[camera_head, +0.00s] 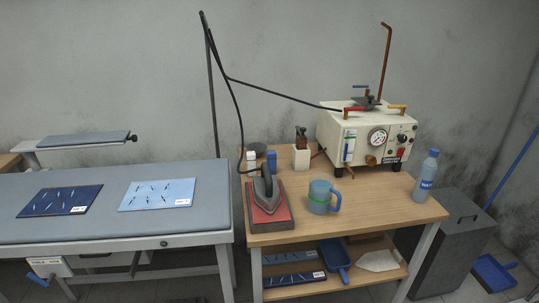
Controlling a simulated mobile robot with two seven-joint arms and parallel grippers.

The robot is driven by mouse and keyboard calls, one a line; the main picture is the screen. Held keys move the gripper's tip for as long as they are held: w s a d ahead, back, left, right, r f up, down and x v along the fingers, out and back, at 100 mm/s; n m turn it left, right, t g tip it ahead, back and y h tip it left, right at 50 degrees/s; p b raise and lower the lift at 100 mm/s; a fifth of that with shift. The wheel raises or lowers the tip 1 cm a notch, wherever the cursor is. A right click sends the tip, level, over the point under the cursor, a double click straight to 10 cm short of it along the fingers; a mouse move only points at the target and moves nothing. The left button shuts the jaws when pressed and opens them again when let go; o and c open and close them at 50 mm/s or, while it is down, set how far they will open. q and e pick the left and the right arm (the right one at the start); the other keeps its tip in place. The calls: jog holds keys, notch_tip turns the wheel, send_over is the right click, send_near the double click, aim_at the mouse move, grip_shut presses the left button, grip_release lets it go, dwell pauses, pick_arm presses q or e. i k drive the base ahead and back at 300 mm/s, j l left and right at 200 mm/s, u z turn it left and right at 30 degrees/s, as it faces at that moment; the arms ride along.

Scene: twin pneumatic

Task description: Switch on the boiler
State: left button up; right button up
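The boiler (365,136) is a cream-coloured box at the back right of the wooden table. Its front carries a round gauge (377,139), a black knob (401,138), a red switch (400,153), a brass fitting (371,160) and a sight glass with blue (347,147). Red-handled (355,109) and yellow-handled (397,106) valves sit on top. The switch is too small to tell its position. Neither of my grippers is in view.
The wooden table (410,215) also holds an iron on a red pad (268,216), a blue mug (320,197) and a water bottle (426,176). A grey ironing table (110,222) stands left. A dark bin (452,240) stands right. A cable runs from boiler to pole.

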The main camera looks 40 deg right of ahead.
aim_at(400, 153)
jog(key=z, duration=2.05)
jog(key=i+l+u, duration=0.3)
jog(key=i+l, duration=0.25)
jog(key=i+l+u, duration=0.15)
jog(key=l, duration=0.2)
jog(key=i+l+u, duration=0.1)
jog(key=i+l, duration=0.2)
jog(key=i+l+u, duration=0.15)
jog(key=l, duration=0.25)
jog(key=i+l+u, duration=0.15)
jog(key=l, duration=0.25)
jog(key=i+l+u, duration=0.15)
jog(key=l, duration=0.25)
jog(key=i+l+u, duration=0.15)
jog(key=l, duration=0.3)
jog(key=i+j, duration=0.15)
jog(key=i, duration=0.15)
